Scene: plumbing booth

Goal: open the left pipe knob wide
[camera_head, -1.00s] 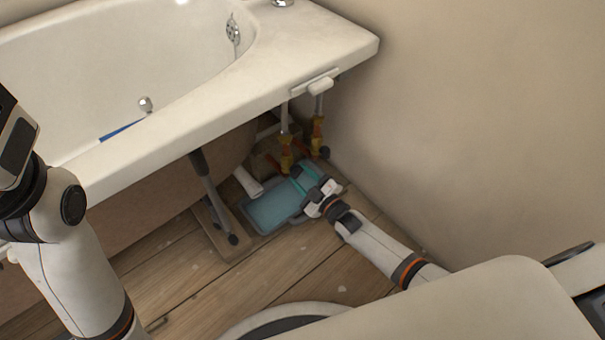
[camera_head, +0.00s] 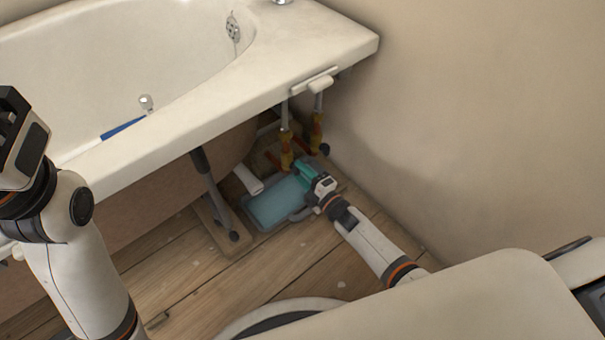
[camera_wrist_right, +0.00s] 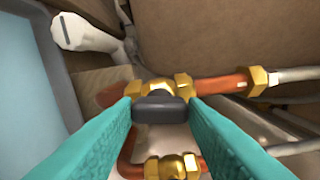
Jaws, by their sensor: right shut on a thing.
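Two pipes with brass and copper fittings stand under the tub rim in the head view. The left pipe (camera_head: 286,150) is nearer my right gripper (camera_head: 303,170), and its knob is hidden there. In the right wrist view a dark knob (camera_wrist_right: 160,109) on a brass valve (camera_wrist_right: 158,88) sits between the teal fingertips. My right gripper (camera_wrist_right: 160,112) is shut on this knob, with a finger at each side. The right pipe (camera_head: 316,132) has a dark knob (camera_head: 324,149). Of my left gripper (camera_head: 14,135), only the raised body shows at the left edge; its fingers are not clear.
A blue tray (camera_head: 283,203) lies on the wooden floor below the pipes. A white pipe end (camera_head: 248,180) lies beside it, and a tub leg (camera_head: 208,190) stands farther left. The wall (camera_head: 470,130) rises close on the right. The bathtub rim (camera_head: 230,110) overhangs the pipes.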

